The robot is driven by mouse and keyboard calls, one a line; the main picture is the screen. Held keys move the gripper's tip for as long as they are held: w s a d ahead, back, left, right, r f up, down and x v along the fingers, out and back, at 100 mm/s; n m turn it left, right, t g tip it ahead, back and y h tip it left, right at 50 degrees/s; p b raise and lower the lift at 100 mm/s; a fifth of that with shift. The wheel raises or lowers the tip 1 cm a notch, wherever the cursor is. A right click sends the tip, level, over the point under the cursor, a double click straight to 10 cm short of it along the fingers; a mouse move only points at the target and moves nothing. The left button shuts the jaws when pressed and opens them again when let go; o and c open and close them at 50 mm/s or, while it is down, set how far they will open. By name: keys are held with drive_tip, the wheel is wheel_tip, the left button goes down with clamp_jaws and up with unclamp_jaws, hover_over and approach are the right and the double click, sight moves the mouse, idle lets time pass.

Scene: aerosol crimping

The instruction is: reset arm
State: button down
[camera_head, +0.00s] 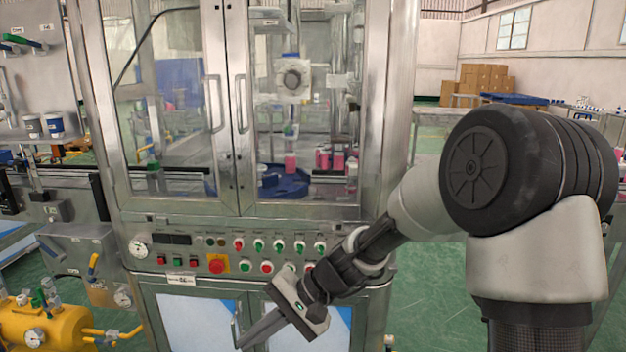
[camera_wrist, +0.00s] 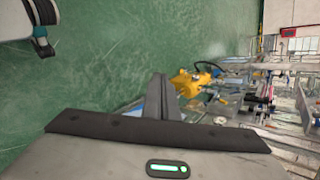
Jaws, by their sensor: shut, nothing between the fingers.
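My gripper (camera_head: 243,345) is at the lower middle of the head view, in front of the lower cabinet doors of the crimping machine. Its fingers are shut together with nothing between them and point down to the left. In the wrist view the shut fingers (camera_wrist: 160,88) stand up past the edge of the gripper body, over green floor. My arm reaches in from the right with its elbow raised.
The crimping machine (camera_head: 240,212) has closed glass doors and a panel of buttons (camera_head: 217,264). Pink cans (camera_head: 338,160) stand inside. A yellow tank (camera_head: 40,325) is at the lower left; it also shows in the wrist view (camera_wrist: 190,82). Cardboard boxes (camera_head: 483,78) stand far right. Green floor is open at right.

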drive_tip(key=s+d+r+n+t+h, duration=0.1)
drive_tip(key=s+d+r+t+h, duration=0.15)
drive_tip(key=s+d+r, duration=0.4)
drive_tip(key=s+d+r+n+t+h, duration=0.1)
drive_tip(key=s+d+r+t+h, duration=0.2)
drive_tip(key=d, duration=0.7)
drive_tip(key=s+d+r+n+t+h, duration=0.1)
drive_tip(key=s+d+r+n+h, duration=0.1)
drive_tip(key=s+d+r+h, duration=0.5)
wheel_tip(320, 180, up, 18)
drive_tip(key=d+y+p, duration=0.2)
drive_tip(key=y+p, duration=0.1)
drive_tip(key=p, duration=1.7)
drive_tip(key=shift+w, duration=0.3)
drive_tip(key=shift+f, duration=0.1)
